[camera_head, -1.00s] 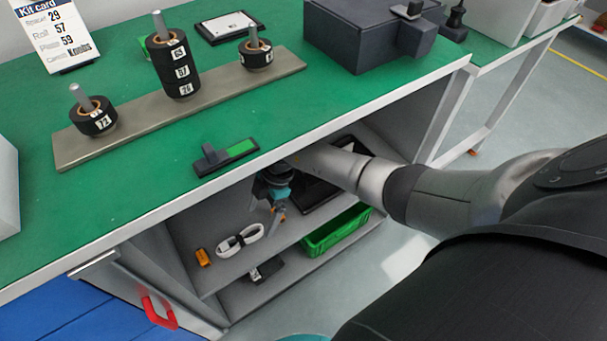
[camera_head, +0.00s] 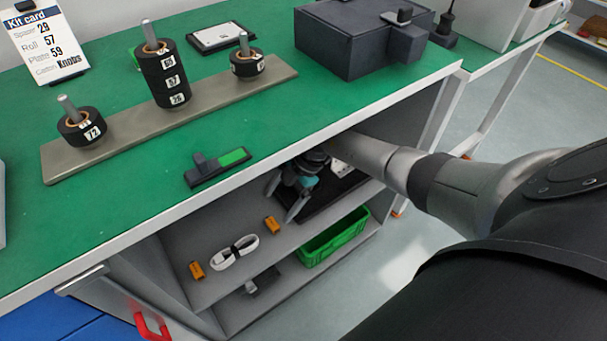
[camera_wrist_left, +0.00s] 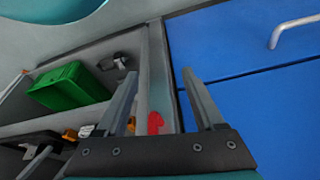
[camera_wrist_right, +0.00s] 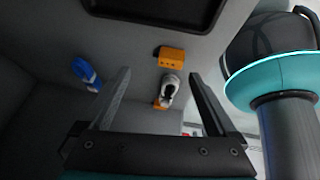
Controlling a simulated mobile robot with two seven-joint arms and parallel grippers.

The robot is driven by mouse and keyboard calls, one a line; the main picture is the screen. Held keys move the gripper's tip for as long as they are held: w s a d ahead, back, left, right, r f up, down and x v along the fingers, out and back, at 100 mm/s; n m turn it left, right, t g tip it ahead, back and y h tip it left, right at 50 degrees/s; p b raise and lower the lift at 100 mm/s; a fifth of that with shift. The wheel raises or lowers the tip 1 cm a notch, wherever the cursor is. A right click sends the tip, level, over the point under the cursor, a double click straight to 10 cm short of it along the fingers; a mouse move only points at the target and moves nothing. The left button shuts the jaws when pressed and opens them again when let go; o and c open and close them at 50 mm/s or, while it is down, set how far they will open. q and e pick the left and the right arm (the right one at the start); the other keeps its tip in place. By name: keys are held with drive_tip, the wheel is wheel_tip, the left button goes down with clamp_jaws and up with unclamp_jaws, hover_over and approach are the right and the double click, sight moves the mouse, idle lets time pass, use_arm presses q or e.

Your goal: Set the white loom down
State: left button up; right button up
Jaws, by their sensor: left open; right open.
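The white loom (camera_head: 235,252), a coiled white cable with a dark band, lies on the upper shelf inside the bench, between two orange blocks (camera_head: 196,270) (camera_head: 271,224). It also shows in the right wrist view (camera_wrist_right: 170,88), beyond my right fingers and apart from them. My right gripper (camera_head: 284,200) is open and empty under the bench top, up and to the right of the loom in the head view. My left gripper (camera_wrist_left: 159,80) is open and empty in its wrist view, outside the bench near a red handle (camera_wrist_left: 155,122); the head view does not show it.
A dark tray (camera_head: 318,203) lies right of the loom on the same shelf. A green crate (camera_head: 335,238) and a dark item (camera_head: 263,283) are on the lower shelf. The bench top's front edge (camera_head: 240,178) overhangs my right gripper. A blue item (camera_wrist_right: 85,72) shows in the right wrist view.

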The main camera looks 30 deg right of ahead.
drive_tip(key=w+a+r+m+t+y, duration=0.35)
drive_tip(key=w+a+r+t, duration=0.25)
drive_tip(key=a+r+t, duration=0.45)
drive_tip(key=s+d+f+m+h, duration=0.65)
drive_tip(key=m+h, duration=0.35)
drive_tip(key=m, duration=0.2)
drive_tip(key=s+a+f+g, duration=0.1)
drive_tip(key=s+f+g, duration=0.2)
drive_tip(key=s, duration=0.6)
drive_tip(key=s+a+f+m+g, duration=0.1)
drive_tip(key=s+f+g, duration=0.2)
drive_tip(key=s, duration=0.7)
drive_tip(key=shift+s+g+y, duration=0.25)
drive_tip(key=shift+g+y, duration=0.2)
drive_tip(key=shift+g, duration=0.7)
use_arm(q)
drive_tip(key=shift+p, duration=0.55)
